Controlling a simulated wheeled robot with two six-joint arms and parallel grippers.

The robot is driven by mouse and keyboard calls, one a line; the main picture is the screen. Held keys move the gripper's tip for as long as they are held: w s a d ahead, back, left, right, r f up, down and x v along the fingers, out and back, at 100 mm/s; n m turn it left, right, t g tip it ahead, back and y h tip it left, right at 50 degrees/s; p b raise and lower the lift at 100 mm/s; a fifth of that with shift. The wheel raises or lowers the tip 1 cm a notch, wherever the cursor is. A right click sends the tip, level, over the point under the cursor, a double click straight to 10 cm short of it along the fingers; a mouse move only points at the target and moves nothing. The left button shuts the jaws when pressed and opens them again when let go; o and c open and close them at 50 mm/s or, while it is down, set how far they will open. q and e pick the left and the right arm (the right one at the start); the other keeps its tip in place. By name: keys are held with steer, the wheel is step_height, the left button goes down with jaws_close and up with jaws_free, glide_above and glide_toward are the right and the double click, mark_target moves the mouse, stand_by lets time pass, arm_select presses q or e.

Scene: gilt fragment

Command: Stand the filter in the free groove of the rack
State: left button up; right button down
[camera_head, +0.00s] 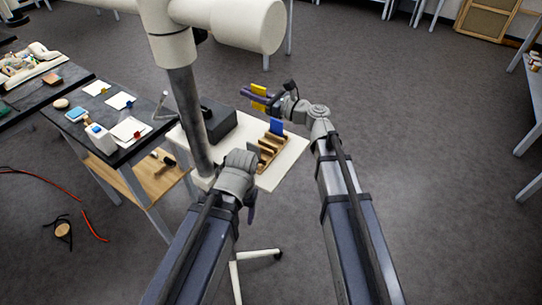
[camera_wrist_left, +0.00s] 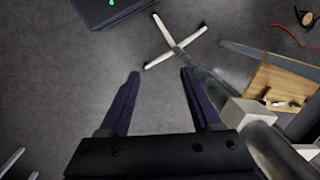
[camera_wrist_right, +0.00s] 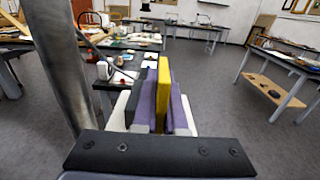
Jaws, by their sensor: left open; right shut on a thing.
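The filter is a yellow plate (camera_head: 259,90) held upright in my right gripper (camera_head: 256,99). In the right wrist view the yellow filter (camera_wrist_right: 163,88) stands between the two purple fingers, which are shut on it. The wooden rack (camera_head: 267,153) sits on a small white table (camera_head: 291,163), nearer to me than the filter, which is apart from it. A blue plate (camera_head: 277,127) stands at the rack's far end. Part of the rack is hidden by my left arm. My left gripper (camera_wrist_left: 160,75) is open and empty, over the floor in the left wrist view.
A dark box (camera_head: 220,125) stands on the white table, left of the rack. A thick grey pole (camera_head: 184,100) with a white head rises close to my left arm. A dark workbench (camera_head: 108,150) with papers is at the left.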

arm_select(q)
steer(key=shift+o, duration=0.9)
step_height(320, 180, down, 7)
steer(key=b, duration=0.6)
arm_select(e)
glide_above(266, 148)
steer(key=w+a, duration=0.3)
step_height(266, 148, down, 7)
arm_select(q)
step_height(266, 148, down, 6)
steer(key=b, duration=0.6)
steer(key=shift+r, duration=0.1)
arm_select(e)
steer(key=f, duration=0.6)
steer(key=shift+w+d, duration=0.2)
arm_select(q)
steer(key=shift+b, duration=0.3)
step_height(266, 148, down, 4)
steer(key=b, duration=0.3)
steer(key=shift+r, duration=0.15)
arm_select(e)
step_height(266, 148, down, 4)
steer(key=shift+r, duration=0.2)
steer(key=shift+f+b, duration=0.15)
steer(key=shift+b, duration=0.25)
steer(key=c, duration=1)
jaws_free()
